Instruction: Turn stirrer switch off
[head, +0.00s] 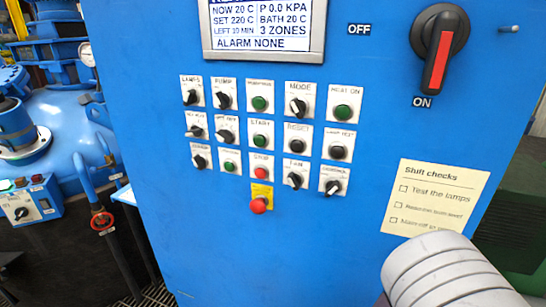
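The blue control panel (300,240) fills the middle of the head view and carries rows of small switches and buttons. Black rotary knobs on it include the lamps knob (191,97), the pump knob (224,100), the mode knob (297,107), the fan knob (295,180) and a lower-left knob (199,162). Several labels, including the lower-left one, are too blurred to read, so I cannot tell which knob is the stirrer switch. A grey ribbed part of my arm shows at the lower right. Neither gripper is in view.
A display (262,25) sits above the switches. A large red-and-black main switch (439,58) points down to ON. A red emergency button (258,205) stands below the rows. A paper checklist (435,197) is at right. Blue pipework (60,125) and a small switch box (30,205) are at left.

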